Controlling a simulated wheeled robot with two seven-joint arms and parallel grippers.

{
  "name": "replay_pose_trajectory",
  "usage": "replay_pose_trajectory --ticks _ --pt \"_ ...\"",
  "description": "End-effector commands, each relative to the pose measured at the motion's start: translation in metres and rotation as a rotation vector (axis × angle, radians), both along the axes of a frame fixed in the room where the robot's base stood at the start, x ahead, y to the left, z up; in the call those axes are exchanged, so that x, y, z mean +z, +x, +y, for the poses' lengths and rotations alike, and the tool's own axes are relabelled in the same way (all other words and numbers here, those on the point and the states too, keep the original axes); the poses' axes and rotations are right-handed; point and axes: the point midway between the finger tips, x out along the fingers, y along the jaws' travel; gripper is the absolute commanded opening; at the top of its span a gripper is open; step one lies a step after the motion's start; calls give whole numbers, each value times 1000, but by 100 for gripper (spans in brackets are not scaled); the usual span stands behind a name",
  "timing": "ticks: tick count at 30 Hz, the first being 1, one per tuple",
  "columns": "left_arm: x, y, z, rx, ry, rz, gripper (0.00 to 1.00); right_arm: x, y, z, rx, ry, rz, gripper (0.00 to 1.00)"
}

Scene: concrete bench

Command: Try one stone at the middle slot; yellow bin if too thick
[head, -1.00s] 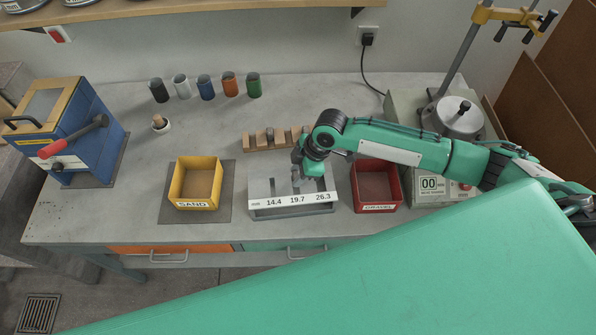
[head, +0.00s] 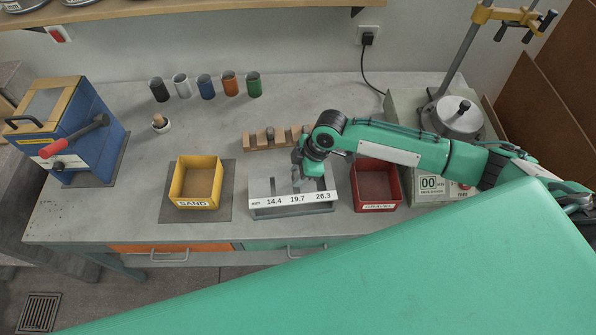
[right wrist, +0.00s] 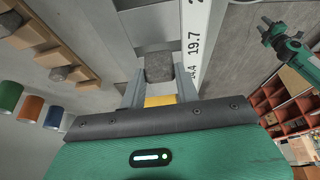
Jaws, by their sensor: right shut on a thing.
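The grey slot gauge (head: 262,210) stands at the bench front, its white strip marked 14.4, 19.7 and 26.3. My right gripper (head: 297,180) is over the gauge, near the middle 19.7 slot. In the right wrist view it is shut on a dark grey stone (right wrist: 158,68), held between the fingertips beside the strip. How deep the stone sits in the slot cannot be told. My left gripper (right wrist: 268,33) shows only in the wrist view, open and empty.
A wooden rack (head: 257,141) with a stone in it stands behind the gauge. A red bin (head: 357,192) stands close on its right, under my right arm. Several coloured cups line the back. A blue machine (head: 92,150) is at the left.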

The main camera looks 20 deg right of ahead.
Motion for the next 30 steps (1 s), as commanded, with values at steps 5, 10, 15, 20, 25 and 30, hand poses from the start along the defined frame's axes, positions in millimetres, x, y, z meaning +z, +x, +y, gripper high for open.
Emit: replay_pose_trajectory --ticks 5,10,15,20,25,30 --pt "-1 0 0 0 0 0 36 -2 0 0 0 0 0 9" --pt "-2 0 0 0 0 1 36 -4 0 0 0 0 0 9" --pt "-3 0 0 0 0 1 36 -6 0 0 0 0 0 9" --pt "-4 0 0 0 0 1 36 -8 0 0 0 0 0 9" --pt "-5 -1 0 0 0 1 36 -10 0 0 0 0 1 9" --pt "-5 -1 0 0 0 1 36 -12 0 0 0 0 1 9"
